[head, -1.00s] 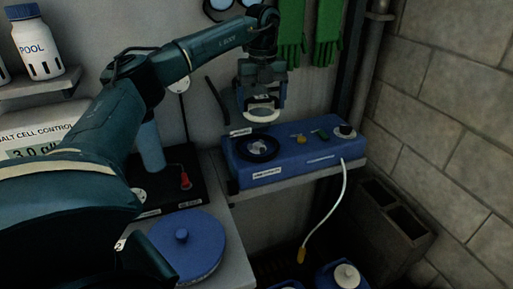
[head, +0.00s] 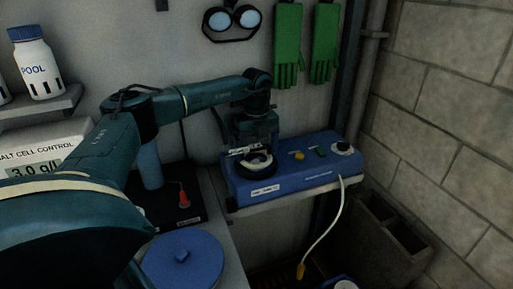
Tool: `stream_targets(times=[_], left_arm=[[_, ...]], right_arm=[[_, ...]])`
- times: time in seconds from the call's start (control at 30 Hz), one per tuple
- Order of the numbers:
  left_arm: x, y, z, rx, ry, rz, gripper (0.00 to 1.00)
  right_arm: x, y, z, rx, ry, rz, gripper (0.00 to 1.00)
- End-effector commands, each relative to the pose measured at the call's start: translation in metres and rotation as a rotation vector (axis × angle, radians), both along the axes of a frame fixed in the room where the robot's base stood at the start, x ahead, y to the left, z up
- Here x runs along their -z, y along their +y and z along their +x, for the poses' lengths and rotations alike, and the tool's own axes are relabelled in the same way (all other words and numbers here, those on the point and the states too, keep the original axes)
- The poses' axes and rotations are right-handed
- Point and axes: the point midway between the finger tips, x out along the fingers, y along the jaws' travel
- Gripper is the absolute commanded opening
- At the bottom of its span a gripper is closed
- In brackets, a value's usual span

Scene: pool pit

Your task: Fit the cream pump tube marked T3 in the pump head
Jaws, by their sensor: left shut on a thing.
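My left gripper (head: 254,148) is shut on the cream pump tube (head: 259,161), a curved cream piece. It is directly over the dark round pump head (head: 258,174) on top of the blue pump box (head: 290,184), at the box's left end. The tube overlaps the pump head in this view; I cannot tell whether it is seated or just above it. A white tag shows beside the fingers, too small to read. My right gripper is not in view.
The pump box has a yellow knob (head: 299,156), a green part and a dial (head: 342,148). A white hose (head: 328,225) hangs from its right end. A blue lid (head: 183,260) and a red-handled item (head: 184,198) are left. Green gloves (head: 289,45) hang behind.

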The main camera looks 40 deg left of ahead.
Motion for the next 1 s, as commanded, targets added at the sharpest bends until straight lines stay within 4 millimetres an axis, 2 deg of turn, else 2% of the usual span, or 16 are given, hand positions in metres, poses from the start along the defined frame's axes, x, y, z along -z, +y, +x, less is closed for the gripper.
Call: stream_targets(times=[0.67,0.7,0.87,1.0], left_arm=[[0.011,0.0,0.0,0.001,0.0,-0.001,0.62],[0.012,0.0,0.0,0.001,0.0,-0.001,0.86],[0.012,0.0,0.0,0.001,0.0,-0.001,0.99],[0.012,0.0,0.0,0.001,0.0,0.0,1.0]], right_arm=[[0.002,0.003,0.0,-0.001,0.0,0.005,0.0],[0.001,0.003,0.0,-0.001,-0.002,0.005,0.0],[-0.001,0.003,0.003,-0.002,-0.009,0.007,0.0],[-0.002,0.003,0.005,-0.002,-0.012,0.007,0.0]])
